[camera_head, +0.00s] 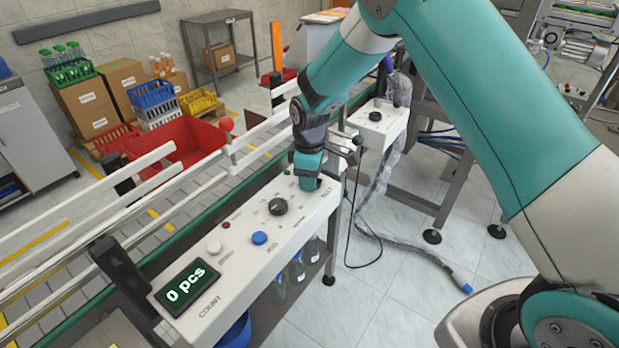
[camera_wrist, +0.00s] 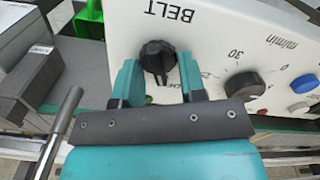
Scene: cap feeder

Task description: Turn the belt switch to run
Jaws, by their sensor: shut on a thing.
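The belt switch (camera_wrist: 157,56) is a black knob on the white control panel (camera_wrist: 211,24), beside the printed word BELT, in the wrist view. My gripper (camera_wrist: 159,76) has one teal finger on each side of this knob and is shut on it. In the head view my gripper (camera_head: 306,178) points down at the far end of the control panel (camera_head: 232,262), and it hides the switch there. The exact angle of the switch and the marks around it are partly covered by the fingers.
A black speed dial (camera_head: 278,206) sits close to my gripper on the panel. Nearer are a blue button (camera_head: 259,238), a white button (camera_head: 214,247) and a display (camera_head: 186,287) reading 0 pcs. Conveyor rails run behind the panel.

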